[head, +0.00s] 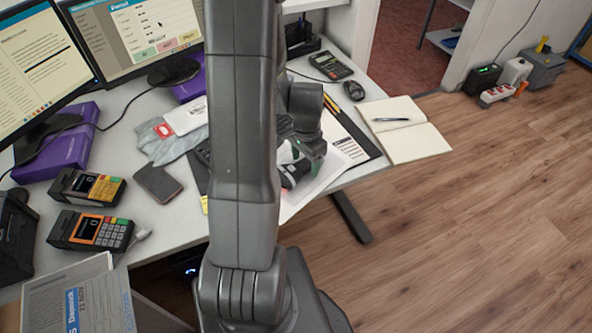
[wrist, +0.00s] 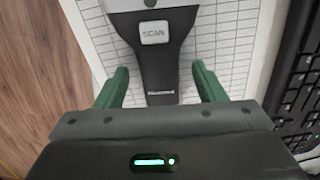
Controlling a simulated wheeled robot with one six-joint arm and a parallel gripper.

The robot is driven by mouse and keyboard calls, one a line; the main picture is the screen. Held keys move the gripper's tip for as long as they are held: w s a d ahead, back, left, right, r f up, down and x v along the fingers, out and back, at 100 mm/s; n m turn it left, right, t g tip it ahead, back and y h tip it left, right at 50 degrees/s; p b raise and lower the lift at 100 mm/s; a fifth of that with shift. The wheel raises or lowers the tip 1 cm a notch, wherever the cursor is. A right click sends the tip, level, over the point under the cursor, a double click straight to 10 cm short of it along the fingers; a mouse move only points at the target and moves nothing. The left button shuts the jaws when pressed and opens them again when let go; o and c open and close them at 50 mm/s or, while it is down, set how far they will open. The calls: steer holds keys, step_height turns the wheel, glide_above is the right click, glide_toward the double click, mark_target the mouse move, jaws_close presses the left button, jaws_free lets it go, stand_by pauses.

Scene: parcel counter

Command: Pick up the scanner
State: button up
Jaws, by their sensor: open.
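The scanner (wrist: 158,72) is dark with a pale SCAN button. In the wrist view it lies on a white sheet with a printed grid (wrist: 225,45), its narrow handle toward me and its wider head cut off by the top edge. My gripper (wrist: 161,70) is open, one green finger on each side of the handle, with a visible gap on both sides. In the head view my gripper (head: 310,152) is low over the paper on the counter. My own arm hides much of that area, and I cannot make out the scanner clearly there.
A black keyboard (wrist: 297,85) lies close to the right finger. An open notebook (head: 405,130), a calculator (head: 331,65) and a mouse (head: 354,90) are right of my arm.

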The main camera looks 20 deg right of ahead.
steer(key=shift+f, duration=0.35)
steer(key=shift+c, duration=0.2)
steer(key=c, duration=1.1)
steer(key=shift+r, duration=0.1)
steer(key=shift+c, duration=0.2)
